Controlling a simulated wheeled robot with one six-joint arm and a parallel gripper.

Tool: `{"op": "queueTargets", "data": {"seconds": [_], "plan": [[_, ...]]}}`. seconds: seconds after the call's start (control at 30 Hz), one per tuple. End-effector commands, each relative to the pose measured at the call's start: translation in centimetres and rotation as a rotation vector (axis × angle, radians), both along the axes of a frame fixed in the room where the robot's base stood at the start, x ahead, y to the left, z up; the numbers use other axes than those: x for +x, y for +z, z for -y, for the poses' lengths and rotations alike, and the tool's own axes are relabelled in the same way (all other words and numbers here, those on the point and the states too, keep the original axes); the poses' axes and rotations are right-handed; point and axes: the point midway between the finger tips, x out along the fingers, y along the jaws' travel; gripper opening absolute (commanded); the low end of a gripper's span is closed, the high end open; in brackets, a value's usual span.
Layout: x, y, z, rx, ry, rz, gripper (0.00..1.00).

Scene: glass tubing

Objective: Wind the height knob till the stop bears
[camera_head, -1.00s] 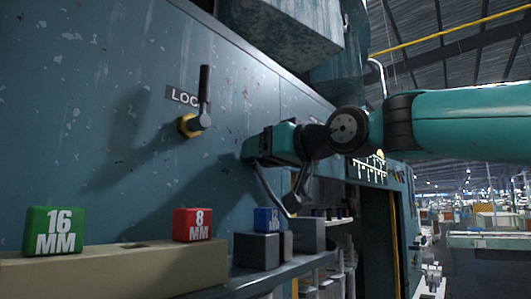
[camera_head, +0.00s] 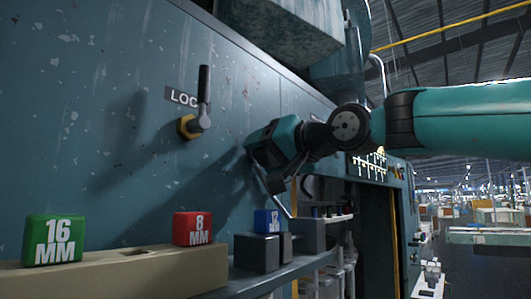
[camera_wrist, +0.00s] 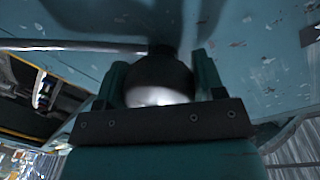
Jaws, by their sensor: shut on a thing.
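A dark round knob (camera_wrist: 158,75) with a bright, shiny near face sits between the two fingers of my gripper (camera_wrist: 157,78) in the wrist view. The fingers press on it from both sides, and it stands out from the blue-green machine panel. In the head view my gripper (camera_head: 258,148) is at the panel, right of the lock lever, and hides the knob. No stop can be made out in either view.
A black-handled lock lever (camera_head: 203,98) on a yellow nut stands upright on the panel. Green 16 MM (camera_head: 54,240), red 8 MM (camera_head: 192,228) and blue 12 MM (camera_head: 267,221) blocks sit along the ledge below. Open hall lies to the right.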

Motion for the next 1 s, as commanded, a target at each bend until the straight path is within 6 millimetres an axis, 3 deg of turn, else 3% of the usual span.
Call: {"op": "queueTargets", "data": {"seconds": [0.3,0.33,0.43,0.77,1.0], "plan": [[0.1,0.0,0.1,0.001,-0.003,-0.002,0.39],[0.1,0.0,0.1,0.001,-0.003,-0.002,0.65],[0.0,0.0,0.1,0.000,-0.003,-0.001,0.88],[-0.2,-0.1,0.2,0.000,-0.001,0.000,0.88],[-2.7,-0.2,3.2,0.001,-0.005,0.004,0.88]]}}
